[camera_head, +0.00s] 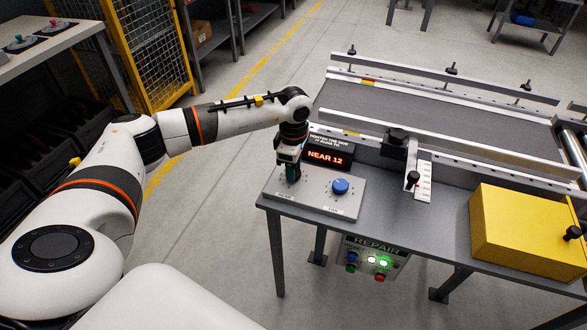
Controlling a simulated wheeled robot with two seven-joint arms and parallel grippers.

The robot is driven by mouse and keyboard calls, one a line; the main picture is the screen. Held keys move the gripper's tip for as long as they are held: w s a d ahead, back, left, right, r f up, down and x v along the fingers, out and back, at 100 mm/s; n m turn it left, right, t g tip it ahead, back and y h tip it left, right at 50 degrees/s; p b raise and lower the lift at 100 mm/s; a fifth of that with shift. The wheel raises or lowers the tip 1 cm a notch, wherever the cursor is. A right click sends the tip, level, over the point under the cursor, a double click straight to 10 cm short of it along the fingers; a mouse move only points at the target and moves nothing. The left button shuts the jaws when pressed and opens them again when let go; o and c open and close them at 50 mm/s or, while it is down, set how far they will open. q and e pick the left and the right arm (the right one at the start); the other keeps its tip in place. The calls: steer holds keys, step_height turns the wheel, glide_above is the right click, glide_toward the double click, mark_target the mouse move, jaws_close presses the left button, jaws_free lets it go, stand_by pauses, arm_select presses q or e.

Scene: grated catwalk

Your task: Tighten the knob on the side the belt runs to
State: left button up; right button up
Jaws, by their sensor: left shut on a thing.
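A grey panel (318,205) at the table's near left corner carries a blue knob (340,186) on its right side. My left gripper (291,176) points down over the panel's left side and is shut on the left knob, which the fingers mostly hide. The conveyor belt (400,118) is dark grey and runs between metal rails behind the panel. A display (326,157) behind the panel reads "NEAR 12" in red. A white scale (423,178) with a black-knobbed pointer stands beside the near rail. My right gripper is not in view.
A yellow box (525,230) stands on the table's right side. A "REPAIR" control box (374,260) with lit lamps and buttons hangs below the table edge. A yellow mesh cage (150,50) and shelves stand at the back left.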

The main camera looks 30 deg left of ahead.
arm_select(q)
steer(key=shift+r, duration=0.1)
stand_by(0.5)
steer(key=o, duration=1)
step_height(320, 180, up, 12)
